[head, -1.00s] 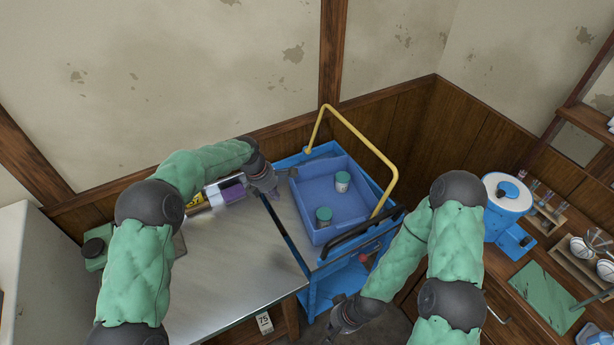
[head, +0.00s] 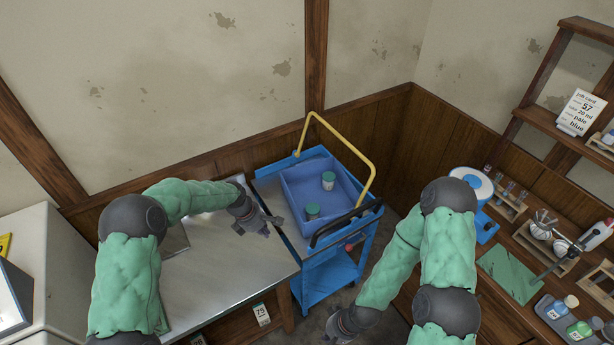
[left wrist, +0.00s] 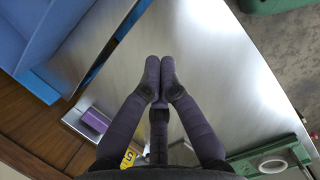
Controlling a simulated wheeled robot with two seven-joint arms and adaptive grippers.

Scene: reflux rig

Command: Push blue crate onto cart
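The blue crate (head: 345,199) sits on the top of the blue cart (head: 325,281), which has a yellow handle (head: 345,143). Two teal-lidded jars, one (head: 328,181) toward the back and one (head: 312,211) nearer the front, stand in the crate. My left gripper (head: 270,222) is over the steel table near the edge facing the cart, left of the crate and apart from it. In the left wrist view its fingers (left wrist: 160,72) are together and empty, and the crate (left wrist: 35,25) shows at upper left. My right gripper (head: 333,334) hangs low in front of the cart; its fingers are unclear.
The steel table (head: 225,262) is mostly clear. A narrow gap separates it from the cart. A purple item (left wrist: 95,120) and a green device (left wrist: 270,160) are on the table. A wooden bench with a green mat (head: 510,272) and glassware stands at right.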

